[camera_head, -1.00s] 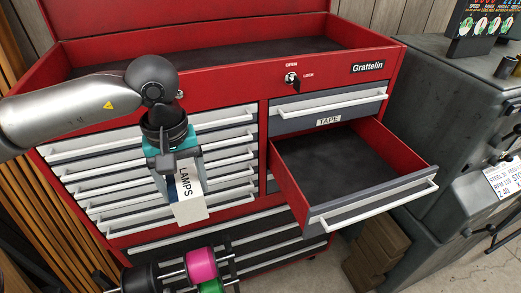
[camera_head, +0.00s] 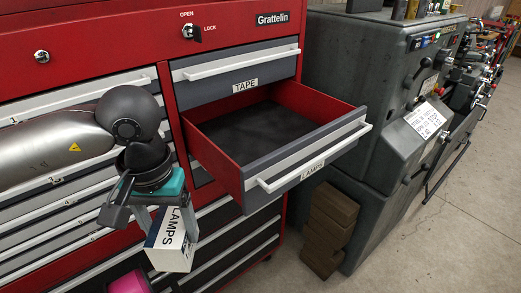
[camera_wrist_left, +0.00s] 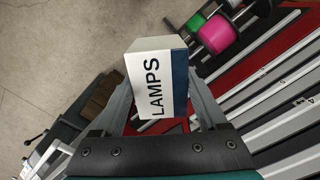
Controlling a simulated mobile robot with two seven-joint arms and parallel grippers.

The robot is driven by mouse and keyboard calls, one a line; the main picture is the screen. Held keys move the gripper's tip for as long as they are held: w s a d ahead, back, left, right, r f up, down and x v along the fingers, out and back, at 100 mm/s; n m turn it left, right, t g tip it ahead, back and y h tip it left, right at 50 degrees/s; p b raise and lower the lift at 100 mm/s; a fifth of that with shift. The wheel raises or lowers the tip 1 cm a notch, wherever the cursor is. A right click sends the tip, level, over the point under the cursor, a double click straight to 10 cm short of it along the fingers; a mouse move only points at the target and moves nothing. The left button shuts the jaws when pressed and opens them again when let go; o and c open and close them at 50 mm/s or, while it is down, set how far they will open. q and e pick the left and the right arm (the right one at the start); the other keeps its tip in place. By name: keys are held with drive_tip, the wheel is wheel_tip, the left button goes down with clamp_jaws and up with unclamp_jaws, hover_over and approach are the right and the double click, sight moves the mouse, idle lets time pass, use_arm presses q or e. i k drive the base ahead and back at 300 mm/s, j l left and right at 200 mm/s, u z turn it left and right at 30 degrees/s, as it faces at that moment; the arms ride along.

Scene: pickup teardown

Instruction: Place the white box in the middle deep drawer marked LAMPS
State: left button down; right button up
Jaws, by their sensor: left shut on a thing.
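The white box (camera_head: 172,246), marked LAMPS with a dark blue side, is held in my left gripper (camera_head: 172,207), which is shut on it. In the left wrist view the box (camera_wrist_left: 153,85) sits between the two fingers. The drawer marked LAMPS (camera_head: 312,167) is pulled open, and its dark floor looks empty. The box is to the left of the open drawer and lower in the picture, outside it. My right gripper is not in view.
The closed TAPE drawer (camera_head: 237,72) is just above the open one. A grey machine (camera_head: 385,95) stands to the right, with brown blocks (camera_head: 328,230) on the floor beside it. A pink round object (camera_head: 128,281) is at the lower left.

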sight(267, 142)
drive_tip(key=l+u, duration=0.1)
drive_tip(key=u, duration=0.4)
drive_tip(key=l+u, duration=0.1)
drive_tip(key=u, duration=0.85)
drive_tip(key=k+l+u, duration=0.1)
drive_tip(key=u, duration=0.4)
drive_tip(key=l+z, duration=0.1)
drive_tip(key=z, duration=0.35)
drive_tip(key=k+l+z, duration=0.1)
drive_tip(key=z, duration=0.35)
drive_tip(key=l+z, duration=0.15)
drive_tip(key=z, duration=0.3)
drive_tip(key=l+z, duration=0.1)
drive_tip(key=z, duration=0.35)
drive_tip(key=l+z, duration=0.1)
drive_tip(key=z, duration=0.35)
